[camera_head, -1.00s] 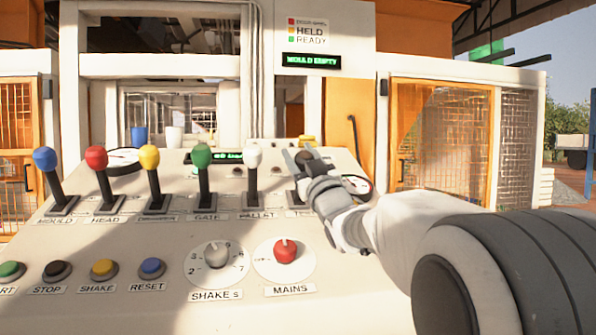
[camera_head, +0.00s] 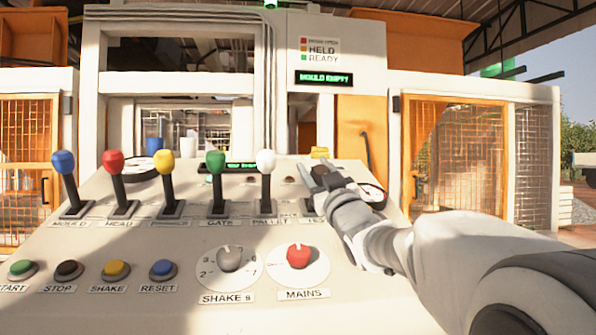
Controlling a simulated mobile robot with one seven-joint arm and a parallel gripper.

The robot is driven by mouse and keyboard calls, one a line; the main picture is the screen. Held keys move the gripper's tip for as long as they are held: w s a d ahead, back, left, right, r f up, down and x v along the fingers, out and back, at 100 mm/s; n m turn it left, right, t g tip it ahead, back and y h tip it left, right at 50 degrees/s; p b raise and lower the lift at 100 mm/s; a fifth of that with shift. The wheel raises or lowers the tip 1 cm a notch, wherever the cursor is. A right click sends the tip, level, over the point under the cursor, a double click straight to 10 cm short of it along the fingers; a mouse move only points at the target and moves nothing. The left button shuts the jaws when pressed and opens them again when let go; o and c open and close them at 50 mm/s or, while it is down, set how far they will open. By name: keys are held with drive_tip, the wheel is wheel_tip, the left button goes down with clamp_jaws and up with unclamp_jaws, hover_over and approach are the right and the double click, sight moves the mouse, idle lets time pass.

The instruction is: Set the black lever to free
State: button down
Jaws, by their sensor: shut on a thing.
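The black lever (camera_head: 323,171) is the rightmost in the row of levers on the sloping control panel. My gripper (camera_head: 324,175) is shut on its dark knob, and the fingers cover much of the knob and shaft. The lever's base and label are partly hidden behind my gripper and wrist, so I cannot read its position marks. My arm reaches in from the lower right.
A white lever (camera_head: 266,162) stands close to the left of my gripper, with green (camera_head: 215,160), yellow, red and blue levers further left. The red MAINS knob (camera_head: 299,256) and several push buttons sit nearer.

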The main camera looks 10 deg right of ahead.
drive_tip(key=shift+s+r, duration=0.2)
drive_tip(key=shift+r, duration=0.15)
drive_tip(key=c, duration=0.6)
unclamp_jaws()
drive_tip(key=shift+s+r, duration=0.1)
drive_tip(key=shift+s, duration=0.05)
drive_tip(key=shift+o, duration=1.4)
drive_tip(key=shift+f, duration=0.25)
drive_tip(key=v, duration=1.7)
drive_tip(key=shift+d+f, duration=0.1)
